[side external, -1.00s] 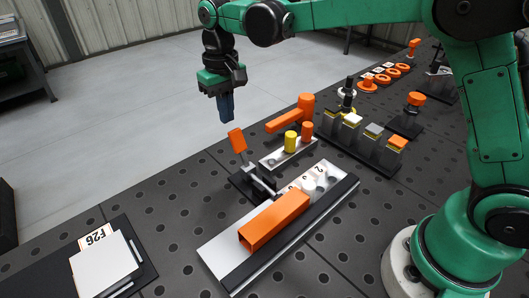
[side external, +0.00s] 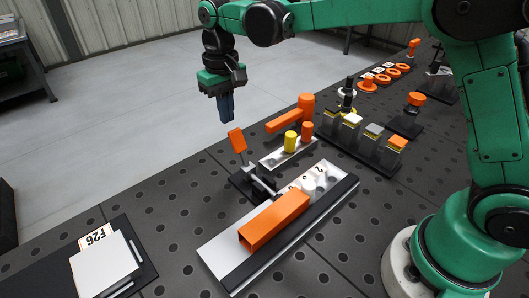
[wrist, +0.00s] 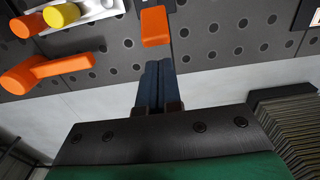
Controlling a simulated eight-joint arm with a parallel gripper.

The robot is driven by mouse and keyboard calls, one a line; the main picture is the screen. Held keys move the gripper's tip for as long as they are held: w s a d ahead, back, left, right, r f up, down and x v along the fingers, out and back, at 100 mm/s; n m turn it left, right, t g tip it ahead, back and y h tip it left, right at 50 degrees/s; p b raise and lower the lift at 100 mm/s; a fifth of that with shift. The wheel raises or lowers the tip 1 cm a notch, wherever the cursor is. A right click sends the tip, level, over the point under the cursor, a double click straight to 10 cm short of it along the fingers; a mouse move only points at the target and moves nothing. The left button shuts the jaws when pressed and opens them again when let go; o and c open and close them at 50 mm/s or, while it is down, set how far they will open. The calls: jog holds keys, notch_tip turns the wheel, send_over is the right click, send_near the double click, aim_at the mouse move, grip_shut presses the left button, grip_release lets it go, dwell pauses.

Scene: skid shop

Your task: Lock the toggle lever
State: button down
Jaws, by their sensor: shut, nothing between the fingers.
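The toggle lever (side external: 237,141) has an orange grip and stands up, tilted, from a dark clamp base (side external: 252,184) beside the white plate with the orange bar. Its orange grip also shows at the top of the wrist view (wrist: 155,27). My gripper (side external: 227,119) hangs above the lever and a little to its left in the side view, apart from it. Its blue fingers are together and empty, and in the wrist view (wrist: 157,66) their tips point toward the orange grip with a gap between.
An orange square bar (side external: 275,219) lies on the white plate. Yellow and orange pegs (side external: 291,141) and an orange hammer-shaped piece (side external: 292,117) stand just behind the lever. A row of blocks (side external: 368,141) is to the right. White plates (side external: 103,267) lie front left.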

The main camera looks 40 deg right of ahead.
jog(key=shift+f, duration=0.15)
jog(key=shift+f, duration=1.25)
